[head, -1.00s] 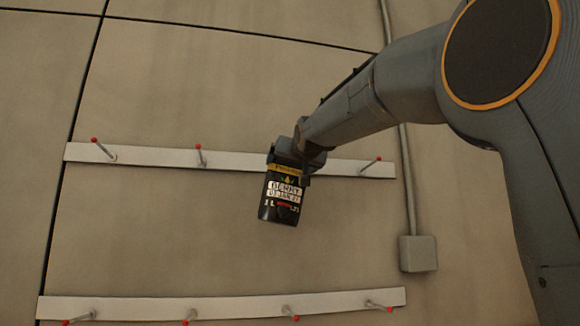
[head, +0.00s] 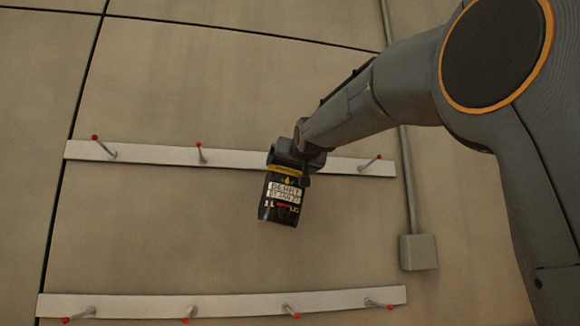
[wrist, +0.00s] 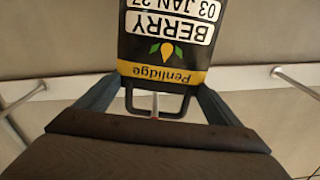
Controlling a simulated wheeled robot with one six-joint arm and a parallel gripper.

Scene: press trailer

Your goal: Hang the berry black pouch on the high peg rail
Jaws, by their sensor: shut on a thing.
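The berry black pouch (head: 281,203) has a yellow band and white labels, and hangs below my gripper (head: 298,160) in front of the high peg rail (head: 235,160). In the wrist view the pouch (wrist: 168,45) appears upside down, with its dark loop handle between the fingers of my gripper (wrist: 156,98), which is shut on it. A pale rod, probably a peg (wrist: 155,104), shows inside the loop's opening. I cannot tell whether it passes through the loop. The rail behind my gripper is hidden in the head view.
The high rail's other pegs have red tips: two at left (head: 108,149) (head: 201,154) and one at right (head: 368,164), all bare. A lower rail (head: 250,304) carries several bare pegs. A grey conduit box (head: 418,252) is on the wall at right.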

